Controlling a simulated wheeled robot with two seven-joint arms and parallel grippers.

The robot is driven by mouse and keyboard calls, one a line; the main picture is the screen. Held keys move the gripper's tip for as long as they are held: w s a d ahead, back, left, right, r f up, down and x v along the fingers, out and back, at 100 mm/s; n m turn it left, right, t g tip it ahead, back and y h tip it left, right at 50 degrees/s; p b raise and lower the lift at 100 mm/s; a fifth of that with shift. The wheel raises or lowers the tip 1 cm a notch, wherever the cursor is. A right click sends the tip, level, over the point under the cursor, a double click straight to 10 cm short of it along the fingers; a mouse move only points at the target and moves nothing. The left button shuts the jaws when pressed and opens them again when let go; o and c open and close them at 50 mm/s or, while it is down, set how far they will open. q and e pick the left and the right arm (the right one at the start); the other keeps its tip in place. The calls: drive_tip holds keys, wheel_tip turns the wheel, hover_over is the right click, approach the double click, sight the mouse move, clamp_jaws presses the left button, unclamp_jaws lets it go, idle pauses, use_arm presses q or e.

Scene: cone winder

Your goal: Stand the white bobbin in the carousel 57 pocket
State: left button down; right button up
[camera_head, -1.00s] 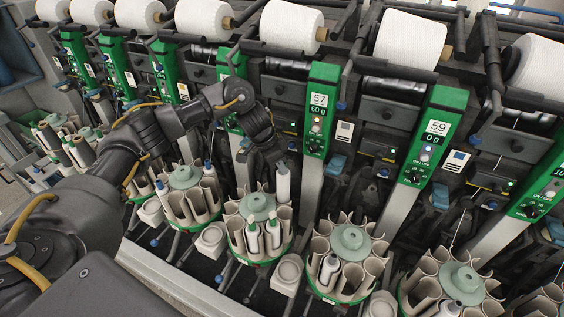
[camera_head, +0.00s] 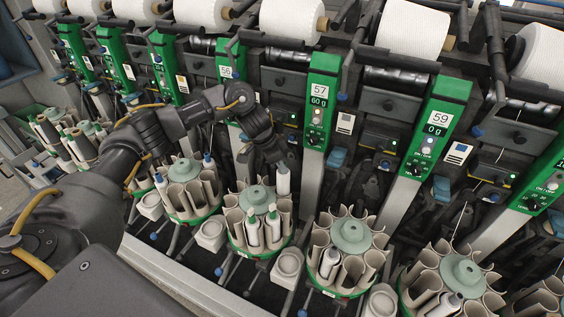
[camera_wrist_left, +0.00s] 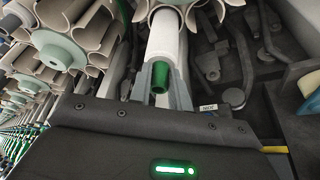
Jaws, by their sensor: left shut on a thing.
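My left gripper (camera_head: 281,164) is shut on the white bobbin (camera_head: 283,183), gripping its green upper end. The bobbin hangs roughly upright at the back right of a carousel (camera_head: 237,240) that stands below and left of the green 57 panel (camera_head: 317,98). This carousel has beige pockets around a pale green hub, and two white bobbins stand at its front. In the left wrist view the bobbin (camera_wrist_left: 166,38) runs away from the fingers (camera_wrist_left: 160,82), beside carousel pockets. Whether its lower end is inside a pocket is hidden. My right gripper is not in view.
Similar carousels stand to the left and right, including one (camera_head: 345,255) holding white bobbins. Large white yarn cones (camera_head: 292,20) line the top. A grey column and dark machine parts stand close behind the held bobbin.

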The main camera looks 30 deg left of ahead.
sight(280, 182)
use_arm(q)
drive_tip(key=shift+f, duration=0.85)
drive_tip(key=shift+f+b, duration=0.15)
drive_tip(key=shift+b, duration=0.15)
drive_tip(key=shift+f+b, duration=0.75)
drive_tip(key=shift+f, duration=1.35)
drive_tip(key=shift+f+b, duration=0.35)
drive_tip(key=shift+f, duration=0.7)
drive_tip(key=c, duration=1.2)
unclamp_jaws()
drive_tip(key=v, duration=1)
drive_tip(key=shift+s+r+b, duration=0.2)
drive_tip(key=shift+r+b, duration=0.15)
